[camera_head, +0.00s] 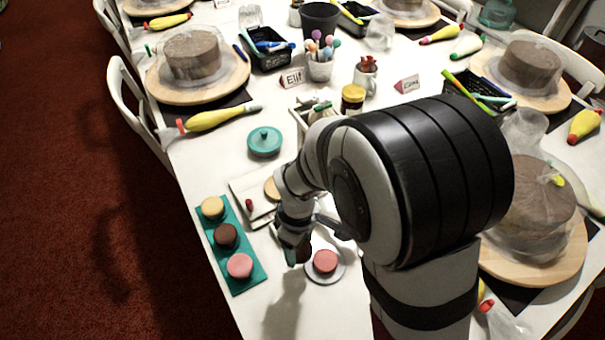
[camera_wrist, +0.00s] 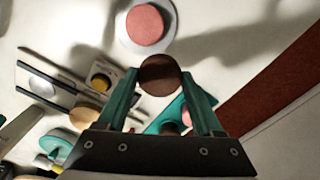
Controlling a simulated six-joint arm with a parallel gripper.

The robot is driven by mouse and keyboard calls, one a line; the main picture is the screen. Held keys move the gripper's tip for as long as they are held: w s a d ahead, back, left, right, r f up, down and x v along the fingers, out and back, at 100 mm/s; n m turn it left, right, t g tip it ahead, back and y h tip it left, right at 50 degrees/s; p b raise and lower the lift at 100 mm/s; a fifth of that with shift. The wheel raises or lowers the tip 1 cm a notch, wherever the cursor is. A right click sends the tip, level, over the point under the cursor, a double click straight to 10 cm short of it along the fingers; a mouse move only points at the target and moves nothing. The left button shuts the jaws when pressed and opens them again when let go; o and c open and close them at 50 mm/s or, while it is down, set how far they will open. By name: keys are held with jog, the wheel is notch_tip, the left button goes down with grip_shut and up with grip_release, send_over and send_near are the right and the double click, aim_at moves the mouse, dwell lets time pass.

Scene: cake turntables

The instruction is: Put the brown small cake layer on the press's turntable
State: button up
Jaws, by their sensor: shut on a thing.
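My gripper (camera_wrist: 160,85) is shut on a brown small cake layer (camera_wrist: 159,75), held between its green fingers above the table. In the head view my gripper (camera_head: 295,250) is just left of a pink cake layer (camera_head: 325,261) on a round grey plate (camera_head: 313,276); the pink layer also shows in the wrist view (camera_wrist: 145,25). I cannot tell for certain which round support is the press's turntable.
A teal tray (camera_head: 256,277) at left holds a beige layer (camera_head: 213,207), another brown layer (camera_head: 226,236) and a pink layer (camera_head: 240,265). Bare table lies in front of the tray.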

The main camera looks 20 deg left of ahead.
aim_at(284, 262)
jog(key=a, duration=0.1)
jog(key=a+f, duration=0.2)
jog(key=shift+s+a, duration=0.1)
jog(key=shift+s, duration=0.15)
jog(key=f, duration=0.4)
jog(key=shift+a+f, duration=0.1)
jog(key=shift+a, duration=0.1)
jog(key=shift+f, duration=0.1)
jog(key=o, duration=0.9)
